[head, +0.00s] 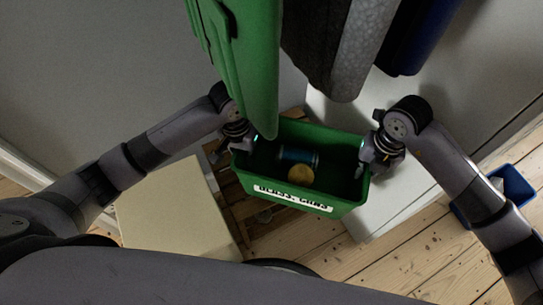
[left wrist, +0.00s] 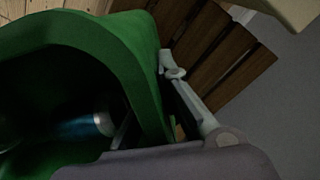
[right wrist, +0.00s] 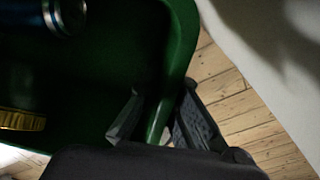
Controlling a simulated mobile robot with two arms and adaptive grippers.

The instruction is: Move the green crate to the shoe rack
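The green crate (head: 345,208), labelled for glass and cans, is upright between my two grippers. Inside lie a blue can (head: 298,155) and a round gold tin (head: 300,176). My left gripper (head: 240,144) is at its left rim, with fingers on either side of the wall (left wrist: 148,85). My right gripper (head: 367,160) straddles the right rim, with the wall (right wrist: 160,115) between its fingers. Both look shut on the crate. The slatted wooden shoe rack (left wrist: 222,50) shows beside and below the crate; the crate hides part of it. Whether the crate touches it I cannot tell.
Hanging green (head: 255,60), grey (head: 360,45) and dark blue (head: 420,35) garments hang over the crate's far side. A beige box (head: 165,210) stands to the left. A blue bin (head: 515,187) is on the floor at right. Floorboards in front are bare.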

